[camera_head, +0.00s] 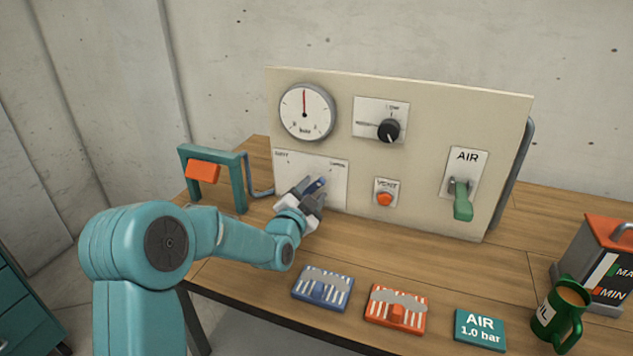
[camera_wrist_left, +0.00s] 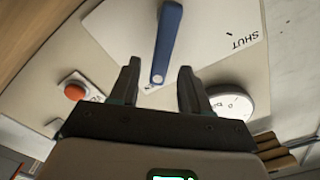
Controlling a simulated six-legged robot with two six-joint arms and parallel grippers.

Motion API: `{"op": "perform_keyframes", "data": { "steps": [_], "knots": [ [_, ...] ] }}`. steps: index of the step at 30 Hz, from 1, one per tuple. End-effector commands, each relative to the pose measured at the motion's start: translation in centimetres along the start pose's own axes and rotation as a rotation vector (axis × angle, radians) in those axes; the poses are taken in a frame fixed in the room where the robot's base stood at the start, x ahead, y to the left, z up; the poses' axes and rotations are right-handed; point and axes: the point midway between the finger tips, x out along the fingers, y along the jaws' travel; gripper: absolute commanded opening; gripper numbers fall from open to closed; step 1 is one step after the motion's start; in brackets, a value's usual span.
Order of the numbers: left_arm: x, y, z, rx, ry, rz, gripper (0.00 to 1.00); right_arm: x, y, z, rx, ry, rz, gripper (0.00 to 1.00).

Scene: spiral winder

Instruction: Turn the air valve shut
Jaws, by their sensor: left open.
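A blue lever (camera_wrist_left: 166,42) stands on a white plate (camera_wrist_left: 115,32) marked SHUT in the left wrist view. In the head view the plate (camera_head: 332,168) is at the panel's lower left, and my left gripper covers most of the lever. My left gripper (camera_head: 310,188) is open in front of the plate. In the left wrist view the lever's near end appears between the two spread fingers (camera_wrist_left: 157,86), with a gap on both sides. A plate marked AIR with a green lever (camera_head: 463,200), pointing down, is at the panel's right. My right gripper is not in view.
The panel (camera_head: 430,120) also carries a gauge (camera_head: 307,112), a black knob (camera_head: 388,130) and an orange VENT button (camera_head: 384,199). A teal frame (camera_head: 240,180) stands left.

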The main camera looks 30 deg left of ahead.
Motion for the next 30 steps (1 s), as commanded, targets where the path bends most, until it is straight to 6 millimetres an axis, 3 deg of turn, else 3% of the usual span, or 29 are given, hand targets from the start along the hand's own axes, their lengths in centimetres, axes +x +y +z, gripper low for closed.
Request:
{"op": "perform_keyframes", "data": {
  "steps": [6, 17, 21, 30],
  "knots": [
    [2.8, 0.0, -0.1, 0.0, 0.0, 0.001, 0.47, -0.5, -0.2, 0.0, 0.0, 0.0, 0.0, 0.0],
    [3.4, 0.0, 0.0, 0.0, 0.0, 0.0, 0.47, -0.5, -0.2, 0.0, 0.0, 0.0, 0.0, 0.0],
    [3.4, 0.0, 0.0, 0.0, 0.0, 0.0, 0.01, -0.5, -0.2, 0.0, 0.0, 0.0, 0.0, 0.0],
    [3.4, 0.0, 0.1, -0.014, 0.0, -0.001, 0.0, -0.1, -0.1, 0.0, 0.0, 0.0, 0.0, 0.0]
  ]
}}
